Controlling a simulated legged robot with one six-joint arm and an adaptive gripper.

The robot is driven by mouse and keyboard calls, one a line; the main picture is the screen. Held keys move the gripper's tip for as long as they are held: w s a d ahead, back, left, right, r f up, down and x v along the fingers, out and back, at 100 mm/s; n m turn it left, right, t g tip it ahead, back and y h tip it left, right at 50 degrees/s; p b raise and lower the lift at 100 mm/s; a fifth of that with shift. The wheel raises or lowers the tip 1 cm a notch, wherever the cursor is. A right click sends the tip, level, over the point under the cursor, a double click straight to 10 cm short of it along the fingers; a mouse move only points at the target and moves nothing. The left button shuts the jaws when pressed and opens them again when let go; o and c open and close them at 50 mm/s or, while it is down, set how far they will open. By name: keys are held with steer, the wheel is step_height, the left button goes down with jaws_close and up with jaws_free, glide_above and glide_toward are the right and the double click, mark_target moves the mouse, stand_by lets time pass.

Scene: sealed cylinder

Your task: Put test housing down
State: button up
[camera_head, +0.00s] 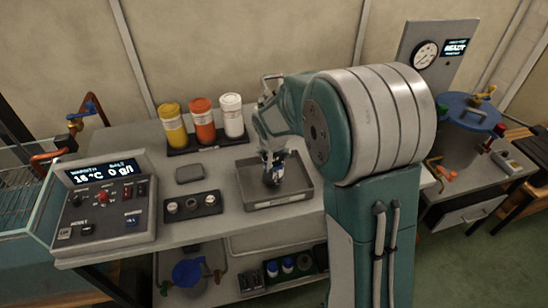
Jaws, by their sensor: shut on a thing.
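My gripper (273,161) points down over a grey metal tray (287,202) on the bench. It is shut on the test housing (273,180), a small dark piece at the fingertips, low inside the tray. My fingers hide much of the housing, and I cannot tell whether it touches the tray floor. My arm covers the area to the right of the tray.
Yellow, orange and white bottles (202,122) stand in a rack behind the tray. A dark holder (193,207) and a grey block (190,173) lie to its left. A control box (104,204) stands further left. A gauge panel (432,58) and blue-lidded vessel (468,108) are at right.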

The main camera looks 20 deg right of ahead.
steer(key=shift+f, duration=0.65)
steer(key=shift+a, duration=0.25)
steer(key=shift+f, duration=0.1)
steer(key=o, duration=1)
steer(key=shift+o, duration=0.2)
steer(key=shift+d, duration=0.15)
steer(key=v, duration=1.2)
steer(key=s+r+n, duration=0.2)
steer(key=s+r, duration=0.1)
steer(key=s, duration=0.9)
steer(key=s+d+r+n+t+y, duration=0.1)
steer(key=s+r, duration=0.2)
steer(key=s, duration=0.9)
steer(key=shift+s+r+n, duration=0.35)
steer(key=shift+n, duration=0.05)
